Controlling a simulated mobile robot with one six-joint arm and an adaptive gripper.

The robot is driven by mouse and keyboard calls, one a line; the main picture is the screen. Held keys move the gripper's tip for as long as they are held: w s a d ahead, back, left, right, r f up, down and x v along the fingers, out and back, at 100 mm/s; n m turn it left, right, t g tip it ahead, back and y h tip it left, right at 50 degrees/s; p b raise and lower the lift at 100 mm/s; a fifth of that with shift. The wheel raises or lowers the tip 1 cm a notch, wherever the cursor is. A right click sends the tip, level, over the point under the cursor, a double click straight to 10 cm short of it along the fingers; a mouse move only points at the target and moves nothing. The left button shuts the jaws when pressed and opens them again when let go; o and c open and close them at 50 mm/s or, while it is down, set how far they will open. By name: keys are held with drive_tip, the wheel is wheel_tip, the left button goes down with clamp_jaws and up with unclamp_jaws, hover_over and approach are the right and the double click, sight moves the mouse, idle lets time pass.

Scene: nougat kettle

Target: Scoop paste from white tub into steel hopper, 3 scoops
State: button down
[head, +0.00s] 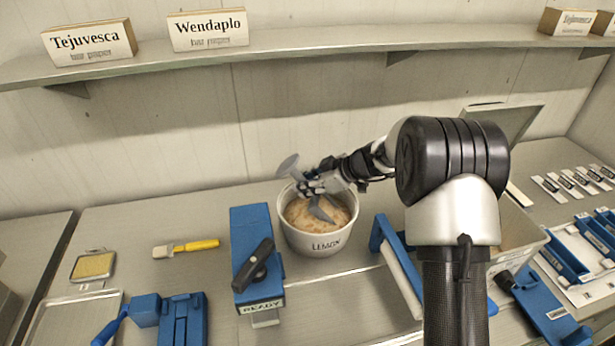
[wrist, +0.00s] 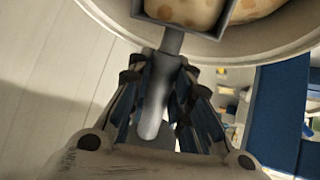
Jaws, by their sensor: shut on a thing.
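The white tub (head: 318,244), labelled LEMON, stands on the steel counter in the head view, with tan paste (head: 300,213) in it. My gripper (head: 318,185) is over the tub and shut on the handle of a grey scoop (head: 322,210). The scoop's head reaches down to the paste, inside the rim. In the wrist view the scoop handle (wrist: 157,95) runs between my fingers, and tan lumpy paste shows in the square-edged scoop head. A pale open-topped container (head: 520,250) stands right of my arm, partly hidden; I cannot tell whether it is the steel hopper.
A blue box (head: 250,225) with a black lever and a READY label stands just left of the tub. A blue frame (head: 395,260) stands to its right. A yellow-handled brush (head: 187,248) lies on the left. A shelf (head: 300,42) with name cards runs above.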

drive_tip(key=shift+a+h+p, duration=0.25)
drive_tip(key=shift+h+p, duration=0.05)
drive_tip(key=shift+p, duration=1.2)
drive_tip(key=a+f+h+p, duration=0.1)
drive_tip(key=h+p, duration=0.1)
drive_tip(key=p, duration=0.3)
drive_tip(key=w+a+f+g+h+p, duration=0.1)
drive_tip(key=a+f+h+p, duration=0.1)
drive_tip(key=p, duration=0.3)
drive_tip(key=shift+n+g, duration=0.3)
drive_tip(key=p, duration=0.1)
drive_tip(key=h+p, duration=0.1)
drive_tip(key=p, duration=0.1)
drive_tip(key=shift+a+r, duration=0.2)
drive_tip(key=shift+a, duration=0.1)
